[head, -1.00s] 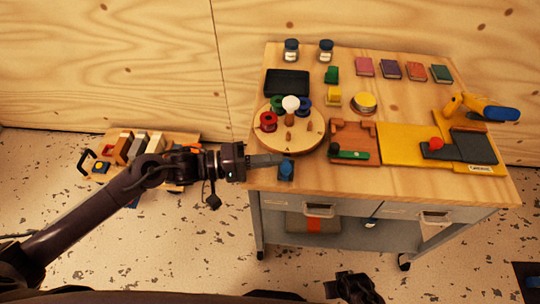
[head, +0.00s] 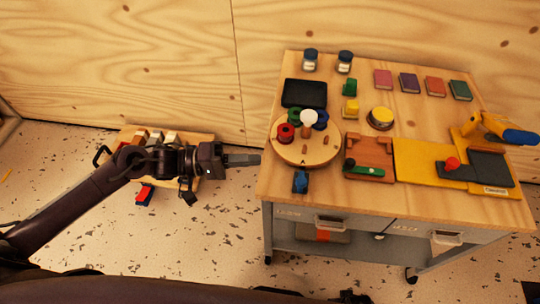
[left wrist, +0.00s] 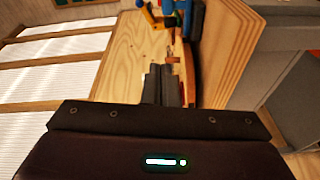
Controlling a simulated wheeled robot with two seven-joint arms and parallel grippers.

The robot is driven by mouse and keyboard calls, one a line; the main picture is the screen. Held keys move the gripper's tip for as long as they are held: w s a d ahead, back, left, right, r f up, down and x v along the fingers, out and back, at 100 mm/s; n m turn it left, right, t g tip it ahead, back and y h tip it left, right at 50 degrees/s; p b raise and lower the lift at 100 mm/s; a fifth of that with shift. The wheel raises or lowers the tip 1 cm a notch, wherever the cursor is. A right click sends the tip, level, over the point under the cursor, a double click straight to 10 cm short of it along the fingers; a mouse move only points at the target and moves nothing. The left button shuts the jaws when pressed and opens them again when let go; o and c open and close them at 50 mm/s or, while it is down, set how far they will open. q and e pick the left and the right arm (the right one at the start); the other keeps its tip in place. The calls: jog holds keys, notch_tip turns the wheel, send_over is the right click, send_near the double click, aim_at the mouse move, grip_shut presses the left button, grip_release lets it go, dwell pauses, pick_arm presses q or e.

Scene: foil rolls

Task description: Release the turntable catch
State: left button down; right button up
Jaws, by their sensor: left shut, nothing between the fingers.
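The turntable (head: 318,158) is a round wooden disc at the left of the cart top. It carries a red roll (head: 285,132), a green roll, a blue roll (head: 321,121), a white knob (head: 308,117) and wooden pegs. A small blue catch (head: 300,181) on a dark base sits at its front edge; whether it is engaged I cannot tell. My left gripper (head: 257,160) is shut and empty, left of the catch and apart from it. Its fingers (left wrist: 163,85) show in the left wrist view. Only a dark sliver, possibly my right gripper, shows at the bottom edge of the head view.
A brown wooden holder (head: 370,153) with a green piece and a yellow board (head: 425,162) lie right of the turntable. A black tray (head: 304,93) and two jars stand behind. Cart drawers are below. A low wooden board with blocks is behind my left arm.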

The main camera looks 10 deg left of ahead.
pick_arm(q)
jog(key=v, duration=0.2)
jog(key=shift+w+a+f, duration=0.1)
jog(key=shift+a, duration=0.3)
